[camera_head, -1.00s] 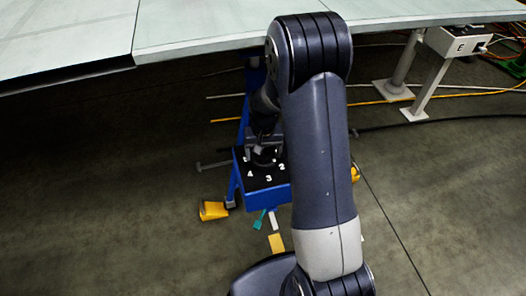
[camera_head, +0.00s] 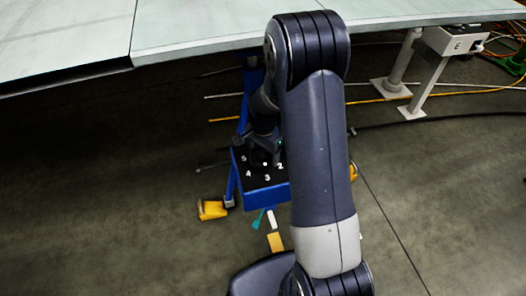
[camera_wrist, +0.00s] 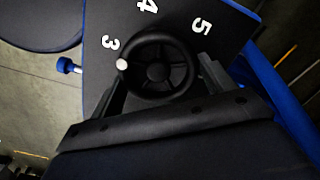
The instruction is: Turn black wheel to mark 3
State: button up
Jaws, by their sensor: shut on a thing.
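The black wheel (camera_wrist: 156,40) shows in the wrist view, on a black panel with white numerals. A round white knob (camera_wrist: 122,64) on its rim sits right beside the numeral 3 (camera_wrist: 110,43). The numerals 4 and 5 lie farther round. My gripper (camera_wrist: 165,70) is shut on the wheel, with one finger at each side of its rim. In the head view my gripper (camera_head: 264,149) covers most of the wheel. There a white dot (camera_head: 265,164) shows just above the numeral 3 (camera_head: 267,177).
The panel tops a blue stand (camera_head: 266,199) with yellow feet (camera_head: 212,210). A large pale wing panel (camera_head: 200,30) spans above and behind. A grey post with a box (camera_head: 450,42) stands at right, with cables on the floor. Open floor lies left.

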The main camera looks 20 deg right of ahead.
aim_at(263, 154)
jog(key=shift+m, duration=0.3)
jog(key=o, duration=1)
notch_tip(263, 154, up, 11)
jog(key=shift+f+p, duration=0.1)
jog(key=shift+p, duration=0.85)
notch_tip(263, 154, down, 11)
jog(key=shift+r+b, duration=0.1)
jog(key=shift+b, duration=0.9)
